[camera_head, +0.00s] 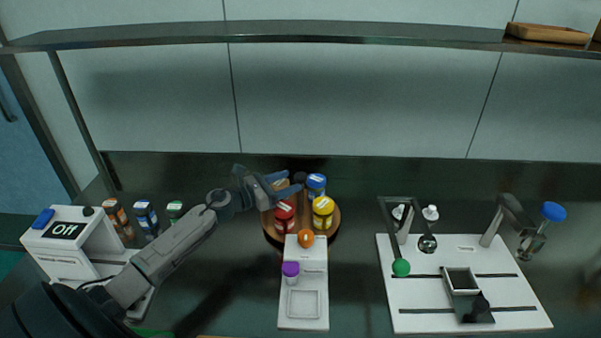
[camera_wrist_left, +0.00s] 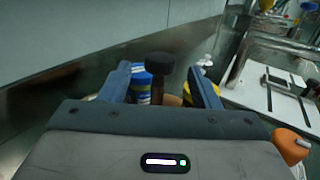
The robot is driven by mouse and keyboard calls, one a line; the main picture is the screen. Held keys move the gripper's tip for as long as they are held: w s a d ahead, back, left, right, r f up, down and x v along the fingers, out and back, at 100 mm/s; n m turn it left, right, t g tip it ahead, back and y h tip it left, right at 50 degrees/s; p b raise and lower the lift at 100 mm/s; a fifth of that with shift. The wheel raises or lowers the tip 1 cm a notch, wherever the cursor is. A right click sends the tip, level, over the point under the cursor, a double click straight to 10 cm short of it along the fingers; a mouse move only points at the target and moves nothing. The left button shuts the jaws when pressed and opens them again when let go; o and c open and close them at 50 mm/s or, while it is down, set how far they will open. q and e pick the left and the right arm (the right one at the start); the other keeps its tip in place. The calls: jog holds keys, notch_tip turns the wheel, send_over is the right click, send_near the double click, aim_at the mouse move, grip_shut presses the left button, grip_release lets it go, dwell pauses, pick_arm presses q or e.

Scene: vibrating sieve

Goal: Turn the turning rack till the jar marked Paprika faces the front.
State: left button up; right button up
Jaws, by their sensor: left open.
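The turning rack (camera_head: 268,228) is a round wooden tray near the back of the table, with a dark central post and knob (camera_head: 299,179). On it stand a red jar (camera_head: 284,217) at front left, a yellow jar (camera_head: 323,214) at front right and a blue jar (camera_head: 316,187) at back right. The back-left part is mostly hidden by my gripper. Lid labels are too small to read, so I cannot tell which is Paprika. My left gripper (camera_head: 288,186) is open at the rack's top. In the left wrist view the knob (camera_wrist_left: 160,66) shows between its fingers; contact is unclear.
A white stand with an orange knob (camera_head: 306,238) and a purple-capped jar (camera_head: 291,270) is right in front of the rack. A white device marked OFF (camera_head: 66,231) and several jars are left. A white board (camera_head: 410,322) with fixtures is right. A shelf (camera_head: 300,37) spans above.

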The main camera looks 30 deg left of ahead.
aim_at(297, 177)
pick_arm(q)
jog(key=p+x, duration=0.1)
jog(key=x, duration=0.2)
jog(key=shift+w+d+r, duration=0.15)
jog(key=shift+w+d, duration=0.05)
jog(key=shift+w, duration=0.15)
jog(key=shift+w+d, duration=0.1)
jog(key=shift+w, duration=0.2)
jog(key=shift+w+d+p, duration=0.15)
jog(key=shift+w+p, duration=0.1)
jog(key=shift+p, duration=0.05)
jog(key=shift+c, duration=0.5)
pick_arm(e)
jog(key=shift+s+a+r, duration=0.15)
jog(key=shift+s+r, duration=0.1)
jog(key=shift+r, duration=0.25)
jog(key=shift+s+a+r, duration=0.15)
jog(key=shift+s+r, duration=0.1)
jog(key=shift+r, duration=0.2)
pick_arm(q)
grip_shut()
pick_arm(e)
jog(key=shift+w+d, duration=0.2)
jog(key=shift+w, duration=0.1)
jog(key=shift+w+d, duration=0.1)
